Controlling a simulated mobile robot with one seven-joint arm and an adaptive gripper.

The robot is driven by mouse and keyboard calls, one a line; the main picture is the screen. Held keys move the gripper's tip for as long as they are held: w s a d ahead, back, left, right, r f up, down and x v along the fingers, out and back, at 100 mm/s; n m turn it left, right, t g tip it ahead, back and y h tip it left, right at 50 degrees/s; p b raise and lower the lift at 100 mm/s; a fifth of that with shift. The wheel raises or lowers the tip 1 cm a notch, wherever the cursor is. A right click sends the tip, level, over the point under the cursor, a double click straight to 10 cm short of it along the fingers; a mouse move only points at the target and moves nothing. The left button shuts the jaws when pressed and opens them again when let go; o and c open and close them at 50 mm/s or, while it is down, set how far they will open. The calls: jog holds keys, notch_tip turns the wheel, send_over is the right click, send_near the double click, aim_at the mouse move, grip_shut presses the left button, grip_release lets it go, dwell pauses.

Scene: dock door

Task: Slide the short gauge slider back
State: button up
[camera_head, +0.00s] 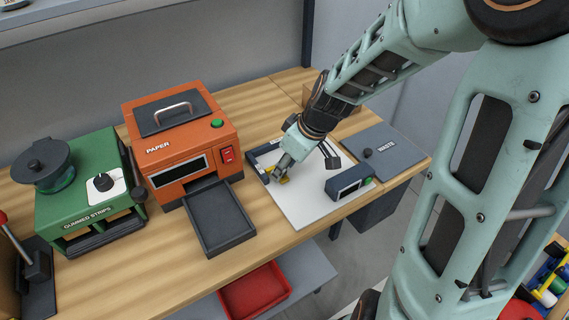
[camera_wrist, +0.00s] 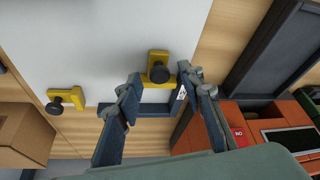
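A yellow slider with a black knob (camera_wrist: 158,70) sits on a white board (camera_head: 312,205) beside a dark blue fence (camera_wrist: 150,108). A second yellow slider with a black knob (camera_wrist: 65,99) sits farther left in the wrist view. I cannot read which one is the short gauge slider. My gripper (camera_wrist: 160,76) is open, with one finger on each side of the first slider's knob; contact is not clear. In the head view my gripper (camera_head: 283,164) is low over the board, with a yellow part (camera_head: 284,179) showing beside it and the rest hidden.
An orange paper machine (camera_head: 180,130) with a dark tray (camera_head: 218,220) stands left of the board. A dark display box (camera_head: 349,182) is on the board's right. A grey waste lid (camera_head: 385,150) lies beyond it. A green gummed-strips dispenser (camera_head: 85,190) is far left.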

grip_shut()
dwell(0.3)
